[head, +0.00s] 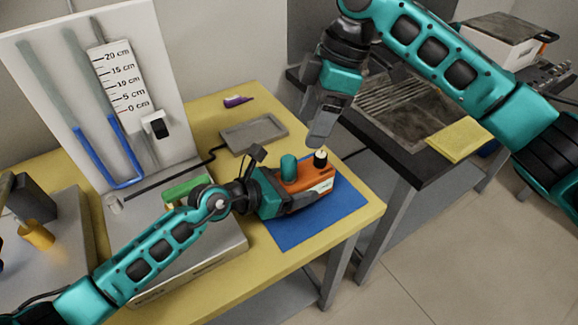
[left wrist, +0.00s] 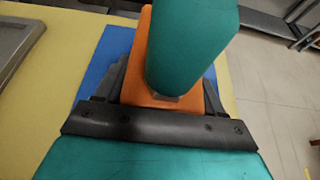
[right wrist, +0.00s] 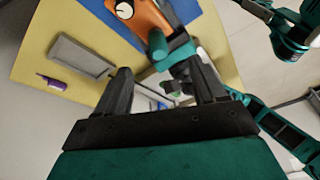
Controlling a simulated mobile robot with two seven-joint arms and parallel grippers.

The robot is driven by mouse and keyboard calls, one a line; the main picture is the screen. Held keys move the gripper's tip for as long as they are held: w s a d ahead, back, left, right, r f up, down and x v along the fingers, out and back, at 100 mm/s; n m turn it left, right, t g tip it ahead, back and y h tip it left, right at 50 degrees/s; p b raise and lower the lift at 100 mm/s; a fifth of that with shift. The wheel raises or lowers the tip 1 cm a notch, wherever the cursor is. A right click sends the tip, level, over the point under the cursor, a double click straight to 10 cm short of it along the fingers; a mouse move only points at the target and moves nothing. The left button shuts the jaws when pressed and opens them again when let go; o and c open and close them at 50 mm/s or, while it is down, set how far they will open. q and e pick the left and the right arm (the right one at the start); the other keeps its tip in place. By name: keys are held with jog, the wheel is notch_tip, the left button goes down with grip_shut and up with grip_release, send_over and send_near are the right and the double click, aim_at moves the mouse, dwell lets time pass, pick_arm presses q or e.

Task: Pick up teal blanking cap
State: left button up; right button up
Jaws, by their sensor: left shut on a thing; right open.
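The teal blanking cap (head: 289,167) is a short upright cylinder on top of the orange device (head: 318,184). It looms large in the left wrist view (left wrist: 190,45) and shows beyond the fingers in the right wrist view (right wrist: 157,43). A black knob with a white top (head: 320,158) stands beside it. My left gripper (head: 292,197) is shut on the orange device, one finger on each side of its body. My right gripper (head: 320,138) is open and empty, pointing down above the device near the knob and apart from the cap.
The device lies over a blue mat (head: 295,235) on the yellow table. A grey tray (head: 254,133) and a purple item (head: 238,101) lie behind. A manometer panel (head: 60,60) stands at left. A dark sink bench (head: 402,165) adjoins on the right.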

aim_at(290, 158)
jog(key=f+m, duration=0.1)
jog(key=a+f+m+t, duration=0.1)
jog(key=f, duration=0.1)
jog(key=f+m, duration=0.1)
jog(key=f, duration=0.1)
jog(key=shift+s+a+t, duration=0.25)
jog(key=shift+a+t, duration=0.1)
jog(key=shift+t, duration=0.05)
jog(key=shift+s+a+x, duration=0.15)
jog(key=shift+a+x, duration=0.05)
jog(key=shift+x, duration=1.15)
jog(key=shift+s+a+x, duration=0.15)
jog(key=shift+a+x, duration=0.05)
jog(key=shift+x, duration=1.2)
jog(key=shift+r, duration=0.15)
jog(key=shift+c, duration=0.3)
jog(key=c, duration=1.1)
